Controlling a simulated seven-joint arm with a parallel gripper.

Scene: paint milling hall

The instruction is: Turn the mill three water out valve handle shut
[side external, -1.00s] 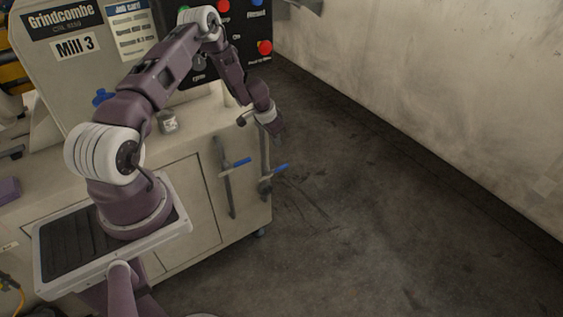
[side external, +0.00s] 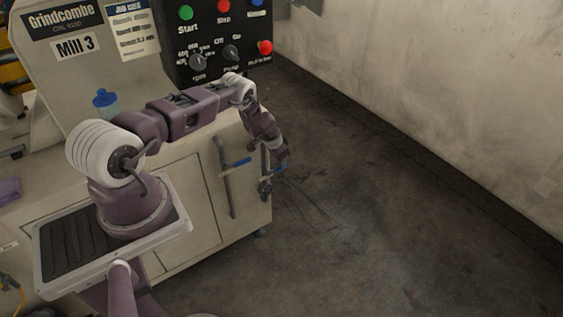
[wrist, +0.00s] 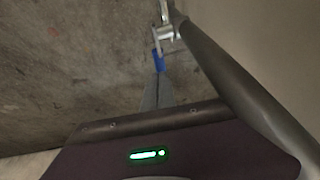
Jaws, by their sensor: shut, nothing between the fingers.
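Mill 3 has two grey pipes with valves on its cabinet. The left valve has a blue handle (side external: 241,161) standing out sideways to the right. The right valve (side external: 265,187) is at the cabinet's corner; its blue handle is hidden by my gripper (side external: 285,166) in the side view. No label shows which valve is water out. In the wrist view a blue handle (wrist: 158,61) on a metal valve (wrist: 166,31) lies just beyond my shut, empty fingers (wrist: 159,78). I cannot tell whether they touch it.
A dark pipe (wrist: 240,85) runs diagonally close to the right of my fingers in the wrist view. The control panel (side external: 212,40) and a blue-capped bottle (side external: 105,101) are above on the mill. The floor (side external: 380,220) to the right is clear.

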